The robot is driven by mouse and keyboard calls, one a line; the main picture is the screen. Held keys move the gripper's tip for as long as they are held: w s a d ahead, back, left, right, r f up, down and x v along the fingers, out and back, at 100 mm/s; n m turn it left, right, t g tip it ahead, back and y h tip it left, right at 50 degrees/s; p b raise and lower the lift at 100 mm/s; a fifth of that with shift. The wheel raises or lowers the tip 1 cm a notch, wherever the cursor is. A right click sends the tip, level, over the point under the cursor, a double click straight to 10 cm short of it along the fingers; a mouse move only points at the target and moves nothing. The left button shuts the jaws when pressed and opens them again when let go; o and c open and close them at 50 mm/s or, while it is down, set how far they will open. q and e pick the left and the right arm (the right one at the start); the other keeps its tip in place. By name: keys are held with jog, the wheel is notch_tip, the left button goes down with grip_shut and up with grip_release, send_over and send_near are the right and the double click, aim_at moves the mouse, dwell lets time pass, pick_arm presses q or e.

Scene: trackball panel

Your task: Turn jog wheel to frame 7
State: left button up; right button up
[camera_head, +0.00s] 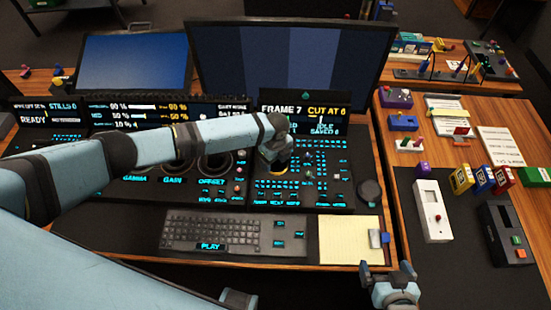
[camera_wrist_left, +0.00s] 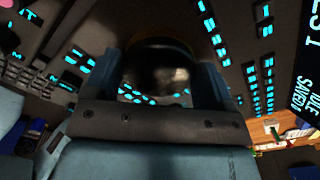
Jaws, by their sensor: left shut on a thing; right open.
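The jog wheel (camera_head: 281,169) is a dark round knob with a yellowish ring on the right part of the console, mostly hidden under my left arm. My left gripper (camera_head: 276,155) points down over it and is shut on it. In the left wrist view the wheel (camera_wrist_left: 160,62) is a dark round shape between the two fingers of my left gripper (camera_wrist_left: 159,82). My right gripper (camera_head: 388,272) is open and empty by the desk's front edge.
A keyboard (camera_head: 225,234) and a yellow notepad (camera_head: 345,240) lie in front of the console. A round black knob (camera_head: 369,193) sits at its right. Two monitors (camera_head: 285,60) stand behind. The right-hand table holds several small boxes and a white device (camera_head: 432,210).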

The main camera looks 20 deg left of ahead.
pick_arm(q)
jog(key=shift+d+m, duration=0.1)
jog(key=shift+m, duration=0.7)
jog(key=o, duration=0.9)
jog(key=shift+r, duration=0.1)
notch_tip(320, 180, up, 14)
jog(key=shift+f+b, duration=0.15)
jog(key=shift+b, duration=0.4)
